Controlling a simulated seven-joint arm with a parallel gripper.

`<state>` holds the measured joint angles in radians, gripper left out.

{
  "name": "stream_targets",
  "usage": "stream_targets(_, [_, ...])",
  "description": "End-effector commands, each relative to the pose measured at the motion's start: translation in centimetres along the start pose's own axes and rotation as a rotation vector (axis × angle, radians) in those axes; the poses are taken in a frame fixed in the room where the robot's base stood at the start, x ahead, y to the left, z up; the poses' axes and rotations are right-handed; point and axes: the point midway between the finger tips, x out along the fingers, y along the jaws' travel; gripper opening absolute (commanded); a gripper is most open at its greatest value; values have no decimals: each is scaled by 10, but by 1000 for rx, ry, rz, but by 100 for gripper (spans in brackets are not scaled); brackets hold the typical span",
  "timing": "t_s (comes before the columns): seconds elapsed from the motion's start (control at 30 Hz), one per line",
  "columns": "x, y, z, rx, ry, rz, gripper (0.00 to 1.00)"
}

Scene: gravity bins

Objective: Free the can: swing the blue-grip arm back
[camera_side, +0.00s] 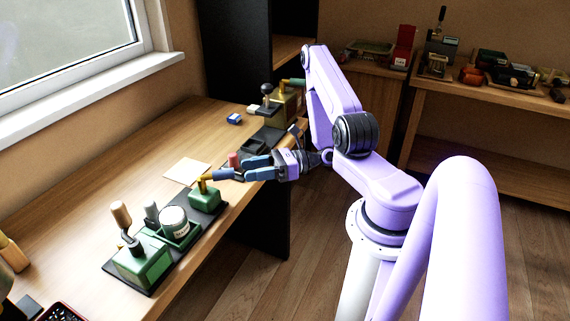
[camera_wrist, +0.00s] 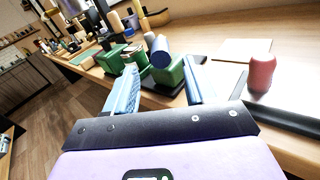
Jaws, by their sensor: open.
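The can (camera_side: 173,222), pale with a dark label, stands upright in a green holder on a dark base plate (camera_side: 110,266). The blue-grip arm (camera_side: 228,174) has a brass bend on a green block (camera_side: 204,197); its blue grip points away from the can, toward my gripper. My gripper (camera_side: 244,169) is open, its blue fingers close to the grip's end. In the wrist view, the blue grip (camera_wrist: 160,52) appears end-on between and beyond my fingertips (camera_wrist: 158,70), above its green block (camera_wrist: 165,73). I cannot tell whether a finger touches it.
A tan-grip lever (camera_side: 121,215) and a grey-topped post (camera_side: 151,213) stand beside the can. A pink-red cylinder (camera_wrist: 261,73) stands right of my fingers in the wrist view. A flat pale sheet (camera_side: 187,171) lies behind the fixture. The table beyond is mostly clear.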

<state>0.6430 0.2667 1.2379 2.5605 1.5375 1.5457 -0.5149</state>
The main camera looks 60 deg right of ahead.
Motion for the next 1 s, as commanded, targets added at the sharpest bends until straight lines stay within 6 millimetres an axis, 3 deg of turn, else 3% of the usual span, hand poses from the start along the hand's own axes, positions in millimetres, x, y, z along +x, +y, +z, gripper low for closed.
stream_targets(0.5, [-72,-1,0,-1,-1,-5,55])
stream_targets(0.97, [-83,0,0,0,1,-2,55])
stream_targets(1.0, [-83,0,0,0,1,-1,42])
